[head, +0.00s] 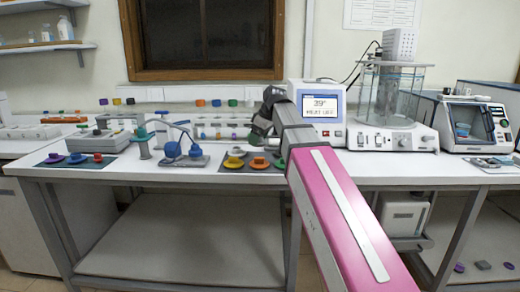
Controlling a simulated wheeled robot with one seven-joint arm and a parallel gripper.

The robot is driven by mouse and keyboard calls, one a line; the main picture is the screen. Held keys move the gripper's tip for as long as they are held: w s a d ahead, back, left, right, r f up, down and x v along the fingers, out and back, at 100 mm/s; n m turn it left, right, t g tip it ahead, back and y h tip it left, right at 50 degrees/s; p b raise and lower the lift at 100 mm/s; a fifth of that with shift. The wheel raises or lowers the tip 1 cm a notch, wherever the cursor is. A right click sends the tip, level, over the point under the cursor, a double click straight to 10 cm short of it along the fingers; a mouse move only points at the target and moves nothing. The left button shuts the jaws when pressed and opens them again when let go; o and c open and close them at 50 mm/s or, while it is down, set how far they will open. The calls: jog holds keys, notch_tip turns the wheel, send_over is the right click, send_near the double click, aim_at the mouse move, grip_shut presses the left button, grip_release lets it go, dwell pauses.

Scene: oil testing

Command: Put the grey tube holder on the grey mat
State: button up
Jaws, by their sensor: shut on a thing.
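My gripper (259,129) is at the end of my pink and grey arm, low over the table and just behind the right-hand dark grey mat. It is small in the picture and partly covered by my arm. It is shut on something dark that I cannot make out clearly. The dark grey mat (226,167) lies near the table's front edge and bears yellow, orange and green holders. Another dark mat (52,164) lies at the far left with purple, blue and red holders. I cannot pick out the grey tube holder with certainty.
Racks with coloured caps (215,122) stand at the back. A display unit (320,105), a glass bath (393,92) and a white machine (474,125) fill the right side.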

jog(key=shift+w+d+f, duration=0.2)
jog(key=shift+w+f, duration=0.15)
jog(key=shift+w, duration=0.2)
jog(key=shift+w+d+f, duration=0.15)
jog(key=shift+w+f, duration=0.2)
jog(key=shift+w, duration=0.2)
jog(key=shift+f, duration=2)
jog(key=shift+f, duration=0.1)
jog(key=o, duration=0.7)
jog(key=v, duration=1.2)
